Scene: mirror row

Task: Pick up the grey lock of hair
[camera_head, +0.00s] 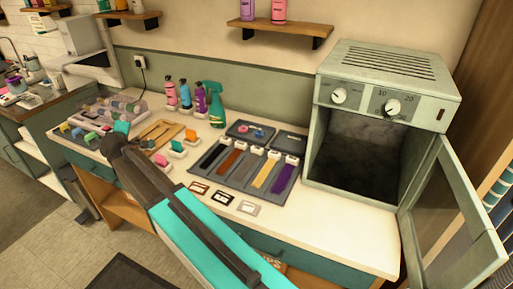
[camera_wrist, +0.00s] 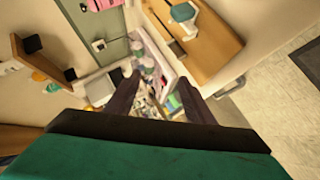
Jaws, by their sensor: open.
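The grey lock of hair (camera_head: 247,168) lies in the middle slot of a dark sectioned tray (camera_head: 236,184) on the counter in the head view. A reddish-brown lock (camera_head: 229,162) lies to its left and a blonde lock (camera_head: 266,173) to its right. A black lock (camera_head: 209,157) and a purple lock (camera_head: 284,178) lie in the outer slots. My gripper (camera_head: 113,142) is far left of the tray in the head view. In the wrist view my gripper (camera_wrist: 158,80) has its two dark fingers apart with nothing held. I cannot make out the grey lock there.
An oven-like cabinet (camera_head: 388,90) stands right of the tray with its door open. Spray bottles (camera_head: 215,104) stand behind the tray's left side. Small framed swatches (camera_head: 222,198) lie in front of it. Wall shelves (camera_head: 280,28) hang above. The counter's front right is bare.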

